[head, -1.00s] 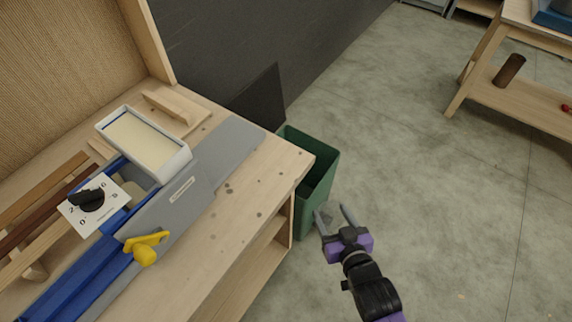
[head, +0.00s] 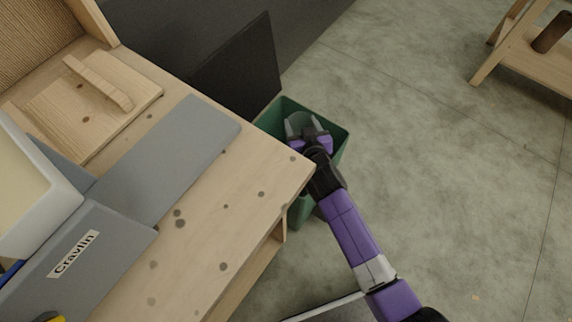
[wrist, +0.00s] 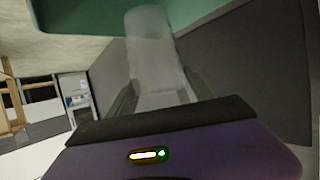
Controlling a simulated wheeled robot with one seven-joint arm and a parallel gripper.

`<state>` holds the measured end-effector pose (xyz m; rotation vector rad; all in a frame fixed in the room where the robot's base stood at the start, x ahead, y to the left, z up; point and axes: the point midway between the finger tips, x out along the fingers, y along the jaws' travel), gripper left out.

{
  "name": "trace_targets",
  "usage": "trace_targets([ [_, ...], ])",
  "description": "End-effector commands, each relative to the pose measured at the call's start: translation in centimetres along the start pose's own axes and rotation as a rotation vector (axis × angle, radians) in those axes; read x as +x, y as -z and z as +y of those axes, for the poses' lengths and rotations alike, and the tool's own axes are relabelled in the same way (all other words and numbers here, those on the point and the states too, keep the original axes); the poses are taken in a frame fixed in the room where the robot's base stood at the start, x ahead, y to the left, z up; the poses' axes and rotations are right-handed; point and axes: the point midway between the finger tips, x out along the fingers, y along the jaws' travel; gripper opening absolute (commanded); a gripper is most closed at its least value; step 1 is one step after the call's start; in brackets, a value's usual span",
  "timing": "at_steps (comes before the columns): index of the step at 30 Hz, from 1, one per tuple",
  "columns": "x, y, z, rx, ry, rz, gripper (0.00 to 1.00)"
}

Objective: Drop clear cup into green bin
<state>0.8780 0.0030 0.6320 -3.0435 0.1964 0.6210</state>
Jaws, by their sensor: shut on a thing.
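The green bin (head: 337,152) stands on the floor beyond the corner of the wooden workbench. My gripper (head: 303,124) is over the bin's opening in the head view, with my purple arm reaching up from the lower right. The clear cup (wrist: 153,52) is between my fingers in the wrist view, and my gripper is shut on it. In the head view the cup (head: 301,122) is a faint, see-through shape in front of the bin's dark inside. The green bin's wall (wrist: 85,15) fills the top of the wrist view. The bin's bottom is hidden.
The wooden workbench (head: 215,222) with a grey machine (head: 165,165) is close on the left. A black panel (head: 243,70) stands behind the bin. A wooden rack (head: 510,62) is at the upper right. The concrete floor (head: 440,170) between is clear.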

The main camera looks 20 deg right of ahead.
Motion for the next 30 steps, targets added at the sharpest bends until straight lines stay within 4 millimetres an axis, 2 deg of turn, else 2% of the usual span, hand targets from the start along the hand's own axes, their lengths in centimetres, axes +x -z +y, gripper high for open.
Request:
trace_targets([
  [1,1.2,-0.6,-0.1,0.003,-0.007,0.005,0.37],
  [6,2.6,-0.6,-0.1,0.006,-0.024,0.010,0.37],
  [11,3.0,-1.0,-0.1,0.008,-0.027,0.010,0.37],
  [24,4.7,-5.2,-0.1,0.007,-0.027,0.009,0.37],
  [30,5.0,-5.9,-0.1,0.007,-0.026,0.011,0.37],
])
